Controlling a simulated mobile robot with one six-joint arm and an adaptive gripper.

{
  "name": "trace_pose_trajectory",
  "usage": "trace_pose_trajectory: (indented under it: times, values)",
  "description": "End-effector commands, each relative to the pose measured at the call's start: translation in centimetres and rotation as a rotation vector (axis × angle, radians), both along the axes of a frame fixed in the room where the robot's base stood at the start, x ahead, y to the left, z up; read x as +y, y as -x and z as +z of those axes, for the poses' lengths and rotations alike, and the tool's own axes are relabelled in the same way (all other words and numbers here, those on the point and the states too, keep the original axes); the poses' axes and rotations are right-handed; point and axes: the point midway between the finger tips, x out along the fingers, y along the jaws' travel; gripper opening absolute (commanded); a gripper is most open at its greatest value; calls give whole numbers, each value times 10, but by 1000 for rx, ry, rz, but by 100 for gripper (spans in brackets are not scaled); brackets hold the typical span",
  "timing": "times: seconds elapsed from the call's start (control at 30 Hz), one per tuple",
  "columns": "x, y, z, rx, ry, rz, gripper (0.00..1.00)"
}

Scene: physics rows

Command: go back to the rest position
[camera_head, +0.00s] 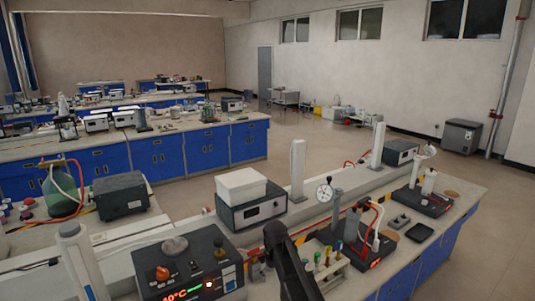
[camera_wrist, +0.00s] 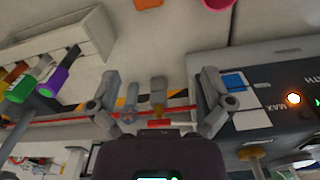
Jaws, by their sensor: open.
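My gripper (camera_wrist: 160,76) is open in the wrist view, its two grey fingers spread apart. No object is held between them. Small grey and tan items (camera_wrist: 158,92) show beyond the gap, over a red line on the bench. In the head view my dark arm rises from the bottom edge in the middle, between the heated device and the tube rack. My gripper cannot be made out clearly there.
A heated device (camera_head: 150,291) with a lit orange display stands left of my arm; its dark panel (camera_wrist: 286,80) fills the wrist view's right. A rack (camera_head: 332,272) with coloured tubes stands at right. Behind is a box-topped instrument (camera_head: 252,212). Open floor (camera_head: 300,140) lies beyond the bench.

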Motion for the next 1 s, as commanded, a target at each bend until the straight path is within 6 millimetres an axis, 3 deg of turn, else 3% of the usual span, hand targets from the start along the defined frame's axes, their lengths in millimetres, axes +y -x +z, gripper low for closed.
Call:
trace_pose_trajectory:
  times: [0.03, 0.3, 0.5, 0.7, 1.0]
  values:
    - [-16, 20, -10, 0, 0, -31, 100]
    - [-93, 114, -47, 0, 0, -238, 100]
    - [-131, 170, -66, 0, 0, -368, 100]
    - [-146, 194, -72, 0, 0, -428, 100]
    - [-147, 194, -71, 0, 2, -434, 100]
